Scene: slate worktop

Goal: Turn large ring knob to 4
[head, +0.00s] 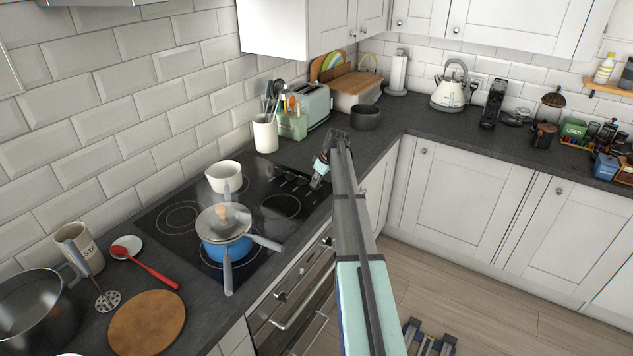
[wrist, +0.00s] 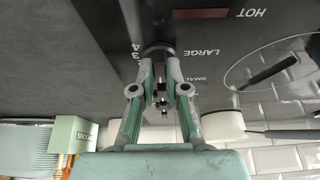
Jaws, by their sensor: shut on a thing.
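The large ring knob (wrist: 157,47) is a dark round knob on the black hob (wrist: 225,65), beside the printed word LARGE, with the digits 3 and 4 printed to its left. My gripper (wrist: 157,58) is shut on this knob, its green-and-grey fingers reaching it from below in the wrist view. The fingers partly cover the knob, and its pointer cannot be made out. In the head view my gripper (head: 319,172) is at the hob's right end, and my arm hides part of that area.
A blue pan (head: 226,249) with a lid and a white pot (head: 224,179) stand on the hob. A HOT label and an unlit red window show in the wrist view.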

